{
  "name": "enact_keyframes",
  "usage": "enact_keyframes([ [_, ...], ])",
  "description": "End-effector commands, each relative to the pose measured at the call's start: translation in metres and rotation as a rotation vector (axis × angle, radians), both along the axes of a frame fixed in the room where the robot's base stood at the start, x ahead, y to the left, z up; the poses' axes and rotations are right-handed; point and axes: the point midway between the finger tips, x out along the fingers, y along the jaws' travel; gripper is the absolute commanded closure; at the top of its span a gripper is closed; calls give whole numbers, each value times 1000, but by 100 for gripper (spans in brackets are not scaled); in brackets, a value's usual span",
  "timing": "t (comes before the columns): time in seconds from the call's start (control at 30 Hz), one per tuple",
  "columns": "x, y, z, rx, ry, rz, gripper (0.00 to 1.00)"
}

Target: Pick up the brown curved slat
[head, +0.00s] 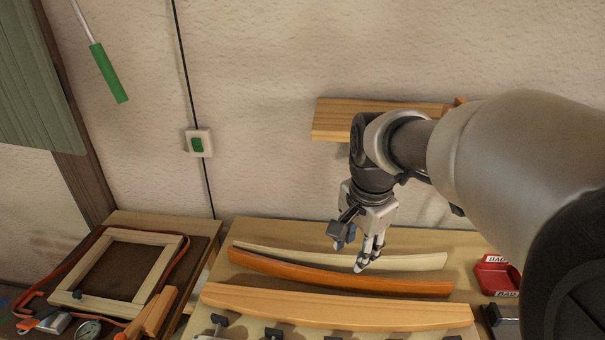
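The brown curved slat (300,272) is orange-brown and lies lengthwise on the wooden table, between a pale thin curved slat behind it and a wider light-wood curved piece in front. My gripper (351,254) points down over the pale slat and the back edge of the brown slat, near its middle. Its fingers are spread apart with nothing seen between them. I cannot tell the exact height of the fingertips above the slats. My gripper covers part of the pale slat.
The pale slat (285,250) and the wide light-wood piece (330,306) lie close to the brown one. Several dark clamps (272,333) line the front. A red tray (496,275) sits at right. A wooden frame (66,287) lies at left. A shelf (335,118) hangs behind my arm.

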Motion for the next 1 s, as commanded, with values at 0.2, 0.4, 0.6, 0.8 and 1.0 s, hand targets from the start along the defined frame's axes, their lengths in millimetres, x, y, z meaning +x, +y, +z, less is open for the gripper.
enact_keyframes([
  [0.2, 74, 0, -32, 51, 91, -377, 61],
  [0.4, 117, 0, -72, 68, 147, -660, 61],
  [0.6, 134, 0, -96, 72, 168, -799, 61],
  [0.8, 135, 0, -128, 71, 174, -821, 61],
  [1.0, 134, 0, -173, 71, 175, -820, 61],
])
